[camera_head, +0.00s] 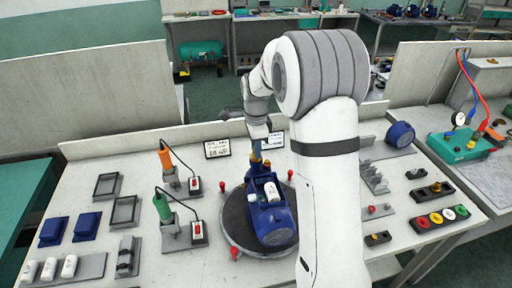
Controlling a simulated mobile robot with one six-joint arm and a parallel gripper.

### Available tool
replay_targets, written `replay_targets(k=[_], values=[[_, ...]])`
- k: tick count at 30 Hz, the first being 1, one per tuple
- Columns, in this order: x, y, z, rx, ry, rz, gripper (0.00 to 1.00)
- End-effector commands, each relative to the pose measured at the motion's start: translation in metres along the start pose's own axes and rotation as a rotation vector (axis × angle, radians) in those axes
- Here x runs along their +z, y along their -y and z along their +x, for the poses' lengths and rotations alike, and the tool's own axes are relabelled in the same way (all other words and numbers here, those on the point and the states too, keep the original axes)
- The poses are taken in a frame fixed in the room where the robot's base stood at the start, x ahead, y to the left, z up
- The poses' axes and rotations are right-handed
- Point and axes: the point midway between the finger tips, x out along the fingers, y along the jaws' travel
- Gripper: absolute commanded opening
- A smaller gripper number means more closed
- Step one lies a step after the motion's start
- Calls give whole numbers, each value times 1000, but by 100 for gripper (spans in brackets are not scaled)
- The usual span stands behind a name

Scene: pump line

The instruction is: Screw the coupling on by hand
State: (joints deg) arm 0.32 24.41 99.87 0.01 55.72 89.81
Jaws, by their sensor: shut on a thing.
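The blue pump (277,232) lies on a dark round turntable (232,226) at the middle of the bench, with a white box (271,191) on its top. My gripper (257,143) is at the far end of the pump, pointing down. Its jaws are shut on a small part there, apparently the coupling (256,154), of which only a brownish-yellow bit shows. The jaws hide most of this part. I cannot tell how far it sits on the pump's end.
Orange (165,158) and green (162,207) tools stand in holders at the left, with cabled switch boxes. Blue covers (87,226), empty trays (107,186) and white boxes (49,269) lie further left. Red posts (235,253) ring the turntable. A colored-button panel (441,218) lies right.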

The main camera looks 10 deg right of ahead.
Motion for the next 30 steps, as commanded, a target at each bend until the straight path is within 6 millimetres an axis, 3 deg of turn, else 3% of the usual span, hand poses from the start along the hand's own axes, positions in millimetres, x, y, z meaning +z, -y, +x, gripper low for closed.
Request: replay_targets(k=[6, 15, 26, 30], values=[[0, 0, 0, 0, 0, 9, 0], [0, 0, 0, 0, 0, 272, 0], [0, 0, 0, 0, 0, 309, 0], [0, 0, 0, 0, 0, 431, 0]])
